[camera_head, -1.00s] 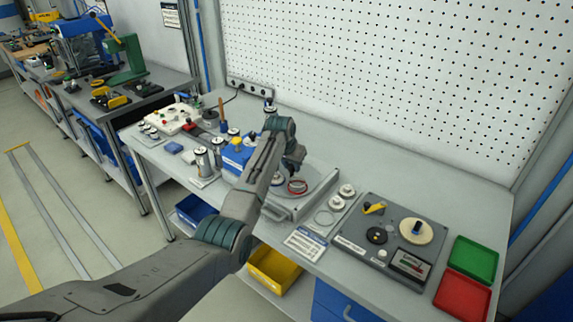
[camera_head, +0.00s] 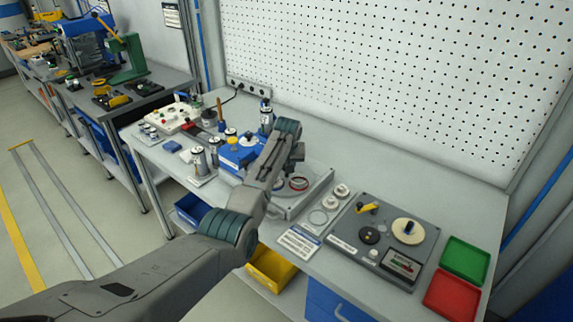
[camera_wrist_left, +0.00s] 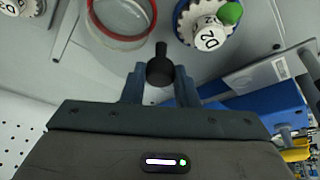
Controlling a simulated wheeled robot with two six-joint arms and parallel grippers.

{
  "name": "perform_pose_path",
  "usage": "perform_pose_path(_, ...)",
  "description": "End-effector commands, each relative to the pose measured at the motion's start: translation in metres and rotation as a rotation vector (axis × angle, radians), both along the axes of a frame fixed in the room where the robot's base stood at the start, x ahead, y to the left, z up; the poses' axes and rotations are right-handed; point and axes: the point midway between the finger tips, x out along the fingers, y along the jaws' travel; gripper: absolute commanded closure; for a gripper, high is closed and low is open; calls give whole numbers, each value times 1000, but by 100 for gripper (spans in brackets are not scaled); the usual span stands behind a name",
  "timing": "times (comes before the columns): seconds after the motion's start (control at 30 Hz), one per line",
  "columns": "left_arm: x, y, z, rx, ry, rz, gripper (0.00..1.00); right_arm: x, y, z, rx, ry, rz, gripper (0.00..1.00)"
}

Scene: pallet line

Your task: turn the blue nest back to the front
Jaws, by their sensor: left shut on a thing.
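My left gripper (camera_wrist_left: 160,75) is shut on a black knob (camera_wrist_left: 160,50) that stands up from the grey turntable (camera_wrist_left: 172,14). The blue nest (camera_wrist_left: 181,22) is a round blue-rimmed holder just beyond the knob to the right in the wrist view. It holds a white part marked 2 (camera_wrist_left: 208,36), with a green ball (camera_wrist_left: 230,13) beside it. A red-rimmed nest (camera_wrist_left: 148,32) lies to the left of the knob and looks empty.
A blue fixture box (camera_head: 229,157) stands left of the turntable. To the right are white round parts (camera_head: 341,190), a grey panel (camera_head: 345,236) with a yellow handle, a green tray (camera_head: 466,259) and a red tray (camera_head: 452,295). The bench behind the panel is clear.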

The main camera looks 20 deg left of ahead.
Motion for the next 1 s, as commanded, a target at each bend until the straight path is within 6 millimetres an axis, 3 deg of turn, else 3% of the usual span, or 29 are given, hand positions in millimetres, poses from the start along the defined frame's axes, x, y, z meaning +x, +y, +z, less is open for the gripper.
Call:
perform_pose_path(0.4, 1, -1, 2, 0, -4, 105, 100, 0, 0, 1, 0, 0, 0, 100)
perform_pose_path(0.97, 1, -1, 2, -1, -3, 124, 100, 0, 0, 1, 0, 0, 0, 100)
perform_pose_path(1.0, 1, -1, 2, -1, -3, 124, 71, 0, 0, 1, 0, 0, 0, 100)
